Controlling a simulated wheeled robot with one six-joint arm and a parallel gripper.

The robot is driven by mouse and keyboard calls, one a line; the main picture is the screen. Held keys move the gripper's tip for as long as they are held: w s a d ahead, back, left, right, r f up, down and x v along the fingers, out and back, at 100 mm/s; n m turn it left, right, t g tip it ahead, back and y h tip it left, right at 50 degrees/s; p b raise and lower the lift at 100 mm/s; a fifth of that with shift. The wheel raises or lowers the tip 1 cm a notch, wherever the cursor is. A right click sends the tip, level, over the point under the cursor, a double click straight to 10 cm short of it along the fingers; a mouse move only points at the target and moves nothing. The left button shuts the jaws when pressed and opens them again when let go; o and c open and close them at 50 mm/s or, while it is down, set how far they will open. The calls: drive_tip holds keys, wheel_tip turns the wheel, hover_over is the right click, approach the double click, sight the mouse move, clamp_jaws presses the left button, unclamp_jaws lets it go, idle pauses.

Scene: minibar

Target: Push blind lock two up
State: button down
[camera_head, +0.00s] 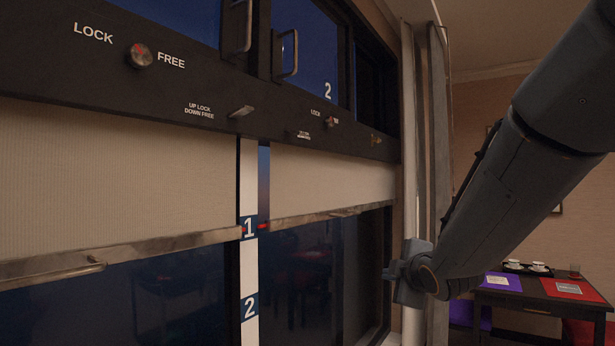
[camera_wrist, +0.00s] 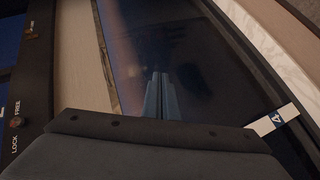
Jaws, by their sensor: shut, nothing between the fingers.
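Blind lock two is a small brass-coloured lever (camera_head: 376,139) at the right end of the dark panel above the right-hand blind (camera_head: 330,180). It looks small and dim, and I cannot tell whether it is up or down. A small lever also shows on the dark panel at the upper left of the wrist view (camera_wrist: 32,29). My gripper (camera_head: 398,272) is below and a little right of that lever, in front of the lower window's right edge, apart from it. In the wrist view my gripper's fingers (camera_wrist: 161,82) are together and empty, pointing toward the dark glass.
Another lever (camera_head: 242,111) marked "UP LOCK DOWN FREE" sits above the left blind (camera_head: 120,175). Lock knobs (camera_head: 139,56) and (camera_head: 330,121) are on the panel. A table (camera_head: 530,297) with cups stands at the lower right.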

sight(295, 132)
drive_tip(key=w+a+r+n+t+y+b, duration=0.2)
drive_tip(key=w+a+r+n+y+b, duration=0.15)
drive_tip(key=r+n, duration=0.35)
drive_tip(key=w+a+r+n+t+y+b, duration=0.2)
drive_tip(key=a+r+n+y, duration=0.2)
drive_tip(key=r+n, duration=0.3)
drive_tip(key=s+a+r+n+g+y+b, duration=0.2)
drive_tip(key=a+r+n+y, duration=0.1)
drive_tip(key=n, duration=0.6)
drive_tip(key=s+a+r+n+g+y+b, duration=0.3)
drive_tip(key=r+n+y, duration=0.2)
drive_tip(key=n+y, duration=0.3)
drive_tip(key=shift+s+n, duration=0.15)
drive_tip(key=shift+n, duration=0.25)
drive_tip(key=shift+a+y, duration=0.2)
drive_tip(key=shift+y, duration=0.05)
drive_tip(key=w+a+r+p, duration=0.4)
drive_tip(key=a+r+p, duration=0.2)
drive_tip(key=r, duration=0.3)
drive_tip(key=shift+p, duration=0.6)
drive_tip(key=shift+s+a+g, duration=0.1)
drive_tip(key=shift+s+g, duration=0.05)
drive_tip(key=shift+g, duration=0.15)
